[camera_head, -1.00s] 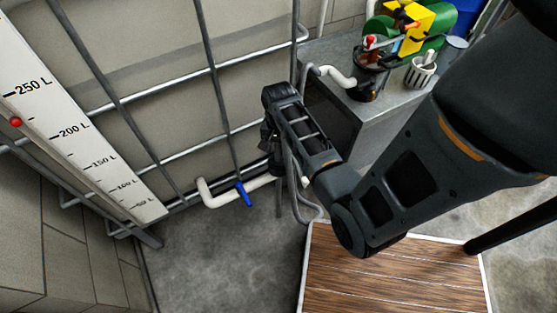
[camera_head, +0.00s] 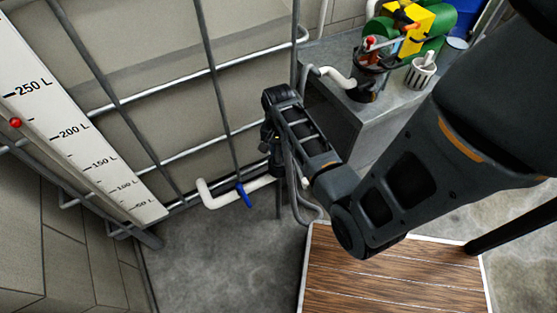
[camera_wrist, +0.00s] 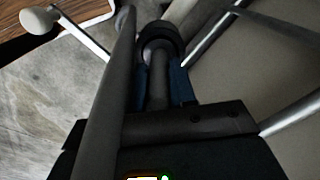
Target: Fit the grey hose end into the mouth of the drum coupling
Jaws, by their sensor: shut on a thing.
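In the head view my gripper (camera_head: 270,150) is at the end of the downward-reaching arm, beside the caged tank's lower right corner. The grey hose (camera_head: 295,185) hangs by it and loops near the floor. In the wrist view my gripper (camera_wrist: 161,88) has dark blue fingers closed on a grey, round piece (camera_wrist: 157,88), apparently the grey hose end. A dark round ring (camera_wrist: 160,40) lies just beyond the fingertips. I cannot tell whether it is the hose end's collar or the coupling, nor whether anything is inserted. The hose also passes along the left in the wrist view (camera_wrist: 112,95).
A white pipe (camera_head: 215,200) with a blue valve handle (camera_head: 244,194) is left of my gripper. Metal cage bars (camera_head: 180,79) cross the tank. A wooden board (camera_head: 395,275) lies below my arm.

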